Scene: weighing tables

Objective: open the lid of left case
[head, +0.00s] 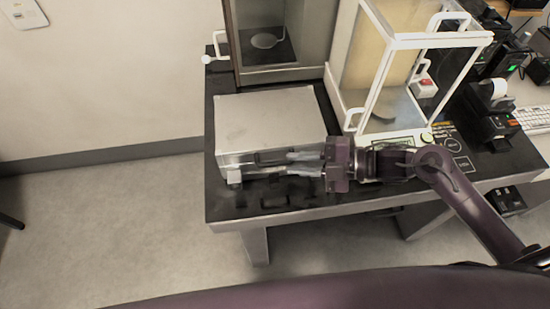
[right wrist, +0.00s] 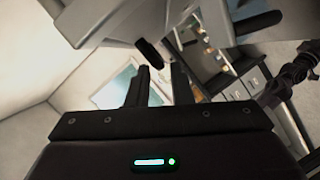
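The left case is a silver-grey metal box (head: 266,120) on the left part of the black-topped table. Its lid lies flat and looks closed, and a small grey latch-like piece (head: 234,177) sticks out at its front left. My right gripper (head: 290,163) is at the front face of the case, its fingers pointing left along it. In the right wrist view, its two black fingers (right wrist: 159,80) stand apart with nothing between them. A grey surface with a dark tab (right wrist: 149,53) lies just beyond the fingertips. Whether they touch the case cannot be told. My left gripper is not in view.
A glass-walled weighing cabinet with a white frame (head: 440,41) stands right of the case. A brown-edged cabinet (head: 232,45) is behind it. Black devices (head: 490,115) and a white keyboard (head: 531,117) are at the right.

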